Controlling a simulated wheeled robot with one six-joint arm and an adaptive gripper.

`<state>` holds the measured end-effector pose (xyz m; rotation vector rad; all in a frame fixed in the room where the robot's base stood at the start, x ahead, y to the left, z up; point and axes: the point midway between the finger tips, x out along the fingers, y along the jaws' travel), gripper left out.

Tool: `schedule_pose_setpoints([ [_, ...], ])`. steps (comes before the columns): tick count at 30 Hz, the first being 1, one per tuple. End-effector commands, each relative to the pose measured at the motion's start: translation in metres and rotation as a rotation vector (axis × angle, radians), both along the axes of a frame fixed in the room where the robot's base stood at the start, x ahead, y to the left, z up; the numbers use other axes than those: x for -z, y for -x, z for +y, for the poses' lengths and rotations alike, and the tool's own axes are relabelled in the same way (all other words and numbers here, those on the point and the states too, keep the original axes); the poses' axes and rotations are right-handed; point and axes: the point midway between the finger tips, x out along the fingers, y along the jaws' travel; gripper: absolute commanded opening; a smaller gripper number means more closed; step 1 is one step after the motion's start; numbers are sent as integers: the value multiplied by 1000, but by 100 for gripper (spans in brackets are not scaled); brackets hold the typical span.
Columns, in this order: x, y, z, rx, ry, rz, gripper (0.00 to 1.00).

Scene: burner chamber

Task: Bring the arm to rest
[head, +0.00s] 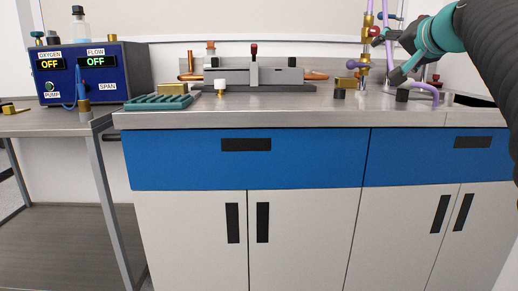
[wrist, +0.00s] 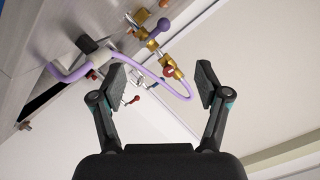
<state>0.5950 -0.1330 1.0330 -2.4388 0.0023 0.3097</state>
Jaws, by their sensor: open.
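My gripper (wrist: 160,84) is open in the wrist view, its two dark fingers wide apart with nothing held between them. Behind the fingers are a purple hose (wrist: 183,84) and brass fittings with a purple knob (wrist: 163,25), apart from the fingertips as far as I can tell. In the head view my arm (head: 436,36) comes in from the upper right and reaches over the right part of the counter, close to the purple upright tube.
The steel counter (head: 300,117) stands on blue drawers and white cupboards. A grey burner fixture (head: 253,75) and a green rack (head: 158,102) are on it. A blue control box (head: 84,74) reading OFF is on the left table. The counter's front strip is mostly clear.

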Motion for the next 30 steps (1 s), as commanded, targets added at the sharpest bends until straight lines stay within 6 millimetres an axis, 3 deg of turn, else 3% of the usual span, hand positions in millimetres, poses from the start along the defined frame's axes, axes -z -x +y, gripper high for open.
schedule_pose_setpoints([
  [5, 45, 32, 40, -46, 66, 139, 75],
  [11, 125, 93, 87, -122, 186, 339, 75],
  [15, 186, 145, 110, -184, 286, 472, 75],
  [24, 308, 258, 131, -316, 512, 713, 75],
  [30, 348, 295, 134, -359, 593, 783, 75],
])
